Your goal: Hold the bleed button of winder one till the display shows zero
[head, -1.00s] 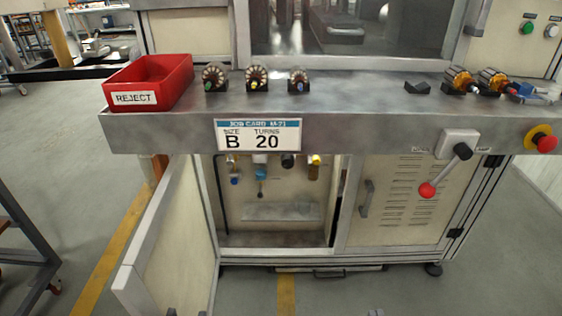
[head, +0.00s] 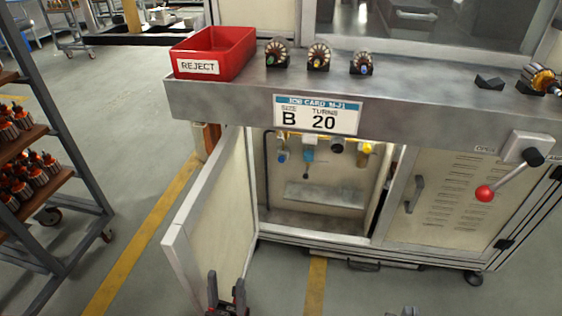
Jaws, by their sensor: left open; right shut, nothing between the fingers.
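The winder's lower cabinet (head: 310,220) stands open, its door (head: 212,215) swung out to the left. Inside, near the top, hang several small fittings: blue-ended ones (head: 308,156), a dark round one (head: 337,146) and a yellow one (head: 366,148). They are too small to tell which is the bleed button, and no display reading is legible. My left gripper (head: 228,292) is at the bottom edge, open and empty, just in front of the door's lower end. My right gripper (head: 404,312) barely shows at the bottom edge, shut and empty, well below the cabinet opening.
A red REJECT bin (head: 212,68), several armatures (head: 319,57) and a job card reading B, 20 (head: 318,114) are on the bench. A red-knobbed lever (head: 484,193) sticks out at right. A shelf rack (head: 60,160) stands at left. Floor before the cabinet is clear.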

